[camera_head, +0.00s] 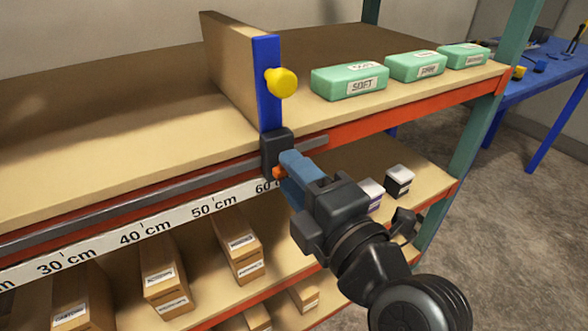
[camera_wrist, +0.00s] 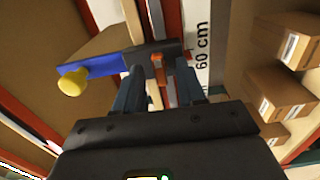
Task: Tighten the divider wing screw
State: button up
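The divider (camera_head: 240,70) is an upright wooden board with a blue front edge and a yellow knob (camera_head: 282,82). It stands on the upper shelf, with a black clamp block (camera_head: 277,150) on the grey front rail, near the 60 cm mark. The orange wing screw (camera_head: 279,172) sticks out from the block and is partly hidden by my gripper (camera_head: 283,166). In the wrist view the wing screw (camera_wrist: 158,70) lies between the two blue fingers of my gripper (camera_wrist: 160,72). The fingers are apart, with a gap on each side of the screw.
Green labelled boxes (camera_head: 350,82) sit right of the divider. The rail (camera_head: 120,215) and centimetre scale (camera_head: 150,228) run along the shelf's front. Cardboard boxes (camera_head: 237,245) and small dark boxes (camera_head: 398,180) stand on the shelf below. A blue table (camera_head: 550,72) is behind.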

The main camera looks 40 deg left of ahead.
jog(key=shift+w+a, duration=0.15)
jog(key=shift+a, duration=0.3)
jog(key=shift+c, duration=0.2)
grip_shut()
